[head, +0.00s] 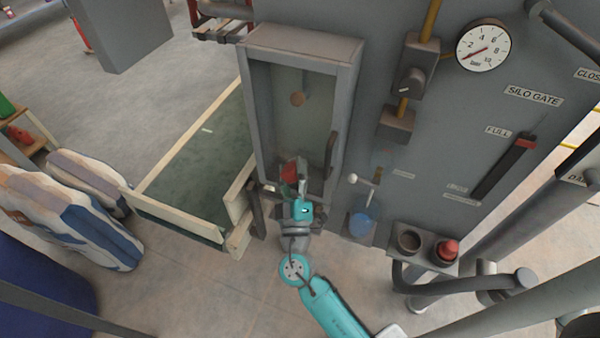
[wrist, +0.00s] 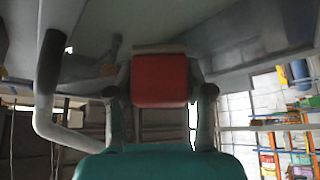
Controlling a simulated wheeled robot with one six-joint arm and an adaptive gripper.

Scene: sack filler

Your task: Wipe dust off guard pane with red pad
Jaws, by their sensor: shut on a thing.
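The guard pane (head: 303,110) is a greyish see-through panel in a grey frame on the machine front, in the head view. A brown round patch (head: 297,99) shows on or behind its upper part. The red pad (wrist: 160,80) is held between both fingers of my gripper (wrist: 160,95) in the wrist view. In the head view the pad (head: 289,172) is at the lower part of the pane, in front of it. I cannot tell whether it touches the pane. My gripper (head: 299,185) is shut on the pad. Dust is not clearly visible.
A dark door handle (head: 330,155) stands out at the pane's right edge. A green conveyor bed with wooden rails (head: 190,212) lies left.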

